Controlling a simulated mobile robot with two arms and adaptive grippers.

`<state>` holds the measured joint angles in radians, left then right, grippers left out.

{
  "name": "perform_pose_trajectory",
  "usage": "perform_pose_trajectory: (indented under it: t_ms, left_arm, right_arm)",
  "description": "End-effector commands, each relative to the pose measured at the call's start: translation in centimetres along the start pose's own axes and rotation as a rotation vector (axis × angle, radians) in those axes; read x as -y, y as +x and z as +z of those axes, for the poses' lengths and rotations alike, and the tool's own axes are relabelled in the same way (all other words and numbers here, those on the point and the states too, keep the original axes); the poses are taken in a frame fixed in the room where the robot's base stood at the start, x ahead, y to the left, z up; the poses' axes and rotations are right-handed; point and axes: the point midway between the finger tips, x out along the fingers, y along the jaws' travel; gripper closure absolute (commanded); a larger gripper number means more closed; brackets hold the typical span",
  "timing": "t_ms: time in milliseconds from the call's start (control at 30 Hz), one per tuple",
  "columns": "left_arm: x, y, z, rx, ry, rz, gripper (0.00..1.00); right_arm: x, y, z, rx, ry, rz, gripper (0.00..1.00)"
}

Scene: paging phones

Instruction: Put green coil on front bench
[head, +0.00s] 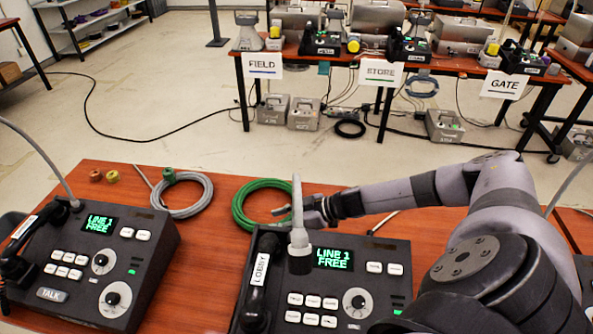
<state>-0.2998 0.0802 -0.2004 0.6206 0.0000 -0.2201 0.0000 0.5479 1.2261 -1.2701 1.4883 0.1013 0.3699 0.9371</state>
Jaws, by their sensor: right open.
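The green coil (239,208) lies on the near red-brown bench (225,232), behind the LOBBY phone. My right gripper (281,211) reaches in from the right and is open. Its fingers are at the right side of the coil, over or within the ring; I cannot tell whether they touch it. The phone's upright microphone hides part of the hand and coil. Nothing in the picture labels a bench as the front one. My left gripper is not in view.
A grey coil (205,200) lies left of the green one. Paging phones stand on the near bench, one with a LOBBY handset (257,285) and one at left (75,258). Across open floor is a bench with FIELD (262,65), STORE (381,73) and GATE (506,84) signs.

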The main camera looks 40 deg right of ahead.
Motion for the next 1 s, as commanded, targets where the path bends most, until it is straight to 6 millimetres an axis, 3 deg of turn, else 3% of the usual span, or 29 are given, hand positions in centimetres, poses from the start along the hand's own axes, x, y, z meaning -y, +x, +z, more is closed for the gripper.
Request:
perform_pose_trajectory:
  t_ms: [200, 400, 1000]
  left_arm:
    - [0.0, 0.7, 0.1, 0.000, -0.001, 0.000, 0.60]
    - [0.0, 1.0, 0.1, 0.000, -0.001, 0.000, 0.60]
    - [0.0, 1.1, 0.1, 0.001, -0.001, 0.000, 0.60]
  right_arm:
    - [0.0, -4.7, 0.2, 0.005, -0.001, 0.001, 0.57]
    - [0.0, -7.0, 0.1, 0.001, 0.000, 0.000, 0.57]
    - [0.0, -7.6, 0.0, -0.001, 0.000, -0.001, 0.57]
